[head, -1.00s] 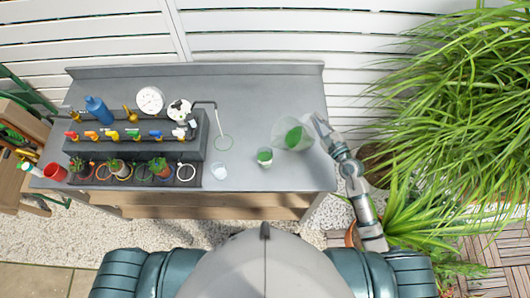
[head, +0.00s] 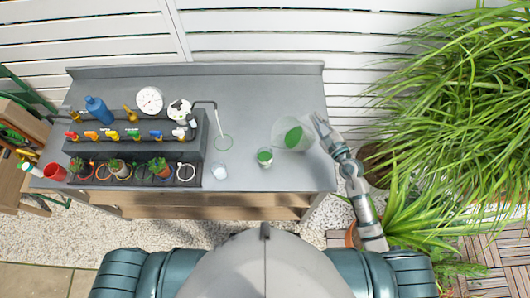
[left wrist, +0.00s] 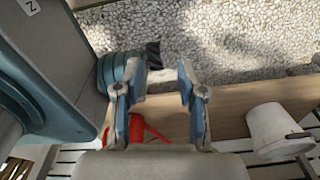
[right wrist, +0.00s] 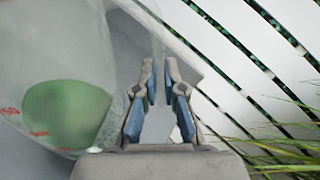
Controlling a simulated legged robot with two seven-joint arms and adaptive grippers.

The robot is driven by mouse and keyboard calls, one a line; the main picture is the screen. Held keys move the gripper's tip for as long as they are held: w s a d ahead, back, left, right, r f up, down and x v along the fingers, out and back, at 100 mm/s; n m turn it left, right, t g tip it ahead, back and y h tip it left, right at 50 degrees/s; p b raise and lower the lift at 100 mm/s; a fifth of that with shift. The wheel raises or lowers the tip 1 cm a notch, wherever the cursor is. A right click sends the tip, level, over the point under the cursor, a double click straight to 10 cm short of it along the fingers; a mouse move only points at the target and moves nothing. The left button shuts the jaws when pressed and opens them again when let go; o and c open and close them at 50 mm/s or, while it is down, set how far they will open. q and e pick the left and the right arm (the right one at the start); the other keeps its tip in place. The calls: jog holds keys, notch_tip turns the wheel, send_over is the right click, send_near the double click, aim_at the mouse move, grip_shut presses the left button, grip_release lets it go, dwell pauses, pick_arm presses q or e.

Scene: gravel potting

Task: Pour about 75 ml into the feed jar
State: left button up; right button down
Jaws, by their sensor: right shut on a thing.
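A clear beaker (head: 279,131) with green liquid in it is up at the right end of the bench. It also fills the left of the right wrist view (right wrist: 62,60), where red marks show on its wall. My right gripper (head: 318,122) is shut on the beaker at its right side; its fingers show in the right wrist view (right wrist: 158,85). A small clear jar (head: 265,163) with green in it stands on the bench to the lower left of the beaker, apart from it. My left gripper (left wrist: 168,62) is open and empty in the left wrist view, out of the head view.
A white cup (head: 219,172) stands left of the jar. A grey rack (head: 130,150) with coloured taps and potted plants fills the left. A white bucket (left wrist: 272,130) and a red can (left wrist: 145,130) show in the left wrist view.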

jog(key=shift+w+d+f+m+b, duration=0.25)
jog(key=shift+d+f+m+b, duration=0.1)
jog(key=shift+d+m, duration=0.1)
jog(key=d+f+m+b, duration=0.1)
jog(key=f+m, duration=0.1)
jog(key=w+d+f+m+b, duration=0.2)
jog(key=f+m, duration=0.1)
jog(key=shift+d+f+m, duration=0.2)
jog(key=shift+f+m, duration=0.15)
pick_arm(q)
jog(key=w+d+r, duration=0.1)
jog(key=w+d, duration=0.1)
jog(key=w, duration=0.8)
jog(key=shift+r+t+b, duration=0.3)
jog(key=shift+r+b, duration=0.05)
pick_arm(e)
jog(key=shift+d+f+m, duration=0.1)
jog(key=shift+f+m, duration=0.35)
jog(key=shift+m, duration=0.05)
